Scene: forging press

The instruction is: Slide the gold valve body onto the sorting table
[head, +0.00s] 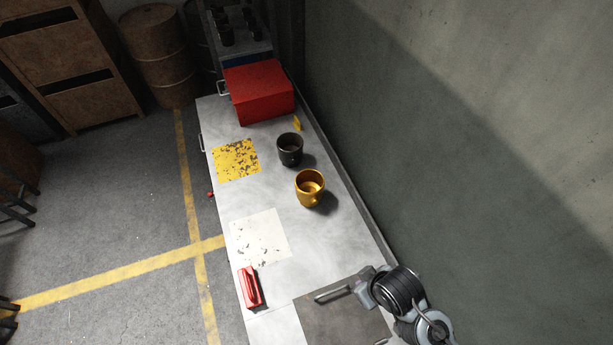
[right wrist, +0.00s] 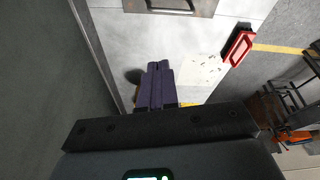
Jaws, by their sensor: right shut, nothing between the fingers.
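The gold valve body (head: 310,187) is a short, cup-like piece standing upright on a long pale grey table (head: 272,194) in the head view. It is closer to the wall side than to the aisle side. My right gripper (right wrist: 157,66) shows in the right wrist view with its dark fingers shut and empty above the table. The fingers and gripper body hide part of the tabletop. A little yellow or gold shows beside the fingers, too small to identify. My left gripper is in neither view.
A black cup-like piece (head: 290,149) stands just behind the gold one. A yellow patch (head: 236,159), a white patch (head: 260,237) and a red handled object (head: 250,288) lie along the aisle side. A red box (head: 259,91) stands at the far end; the wall borders the right.

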